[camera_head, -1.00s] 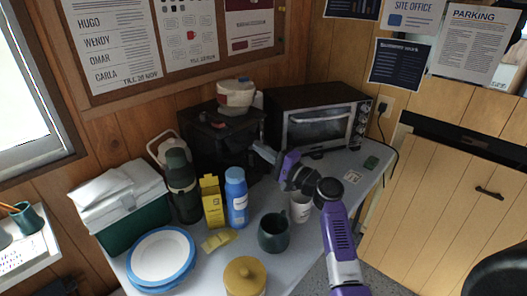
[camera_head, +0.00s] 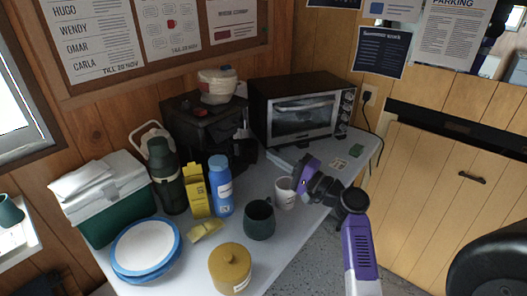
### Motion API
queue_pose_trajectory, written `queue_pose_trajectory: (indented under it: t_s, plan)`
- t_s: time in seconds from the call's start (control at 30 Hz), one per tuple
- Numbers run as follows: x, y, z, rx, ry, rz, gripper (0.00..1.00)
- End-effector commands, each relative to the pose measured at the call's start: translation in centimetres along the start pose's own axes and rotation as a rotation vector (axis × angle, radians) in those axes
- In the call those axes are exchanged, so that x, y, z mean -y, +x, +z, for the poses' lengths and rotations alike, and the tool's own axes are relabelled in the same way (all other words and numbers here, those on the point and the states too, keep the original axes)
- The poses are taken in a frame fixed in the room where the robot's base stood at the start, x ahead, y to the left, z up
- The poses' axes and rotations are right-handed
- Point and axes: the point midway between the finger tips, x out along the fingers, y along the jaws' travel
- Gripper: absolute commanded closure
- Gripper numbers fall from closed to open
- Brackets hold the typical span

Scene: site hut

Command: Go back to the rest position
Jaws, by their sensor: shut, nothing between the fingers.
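My arm reaches in from the lower right over the table (camera_head: 298,240), with its purple and black links bent above the table's right part. My gripper (camera_head: 280,158) is at the end of the wrist, pointing left and away in front of the toaster oven (camera_head: 303,118). It is small and partly hidden by the wrist, is shut and holds nothing. A white mug (camera_head: 285,194) stands just below and beside the wrist. A dark green mug (camera_head: 260,219) stands left of it.
A blue bottle (camera_head: 221,186), yellow carton (camera_head: 195,190), green flask (camera_head: 166,175), cool box (camera_head: 112,217), blue-rimmed plates (camera_head: 145,248) and mustard jar (camera_head: 230,268) crowd the left. A black machine (camera_head: 205,135) stands behind. The table's right end is mostly clear.

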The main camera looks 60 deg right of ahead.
Motion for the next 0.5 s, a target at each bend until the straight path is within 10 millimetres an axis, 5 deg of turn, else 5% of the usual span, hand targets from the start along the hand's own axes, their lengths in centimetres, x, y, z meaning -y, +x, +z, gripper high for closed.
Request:
queue_pose_trajectory:
  t_s: [0.33,0.5]
  plan:
    - [0.1,-0.4,-0.1,-0.004,-0.005,-0.001,1.0]
    - [0.0,-0.5,-2.6,-0.112,-0.098,0.027,1.0]
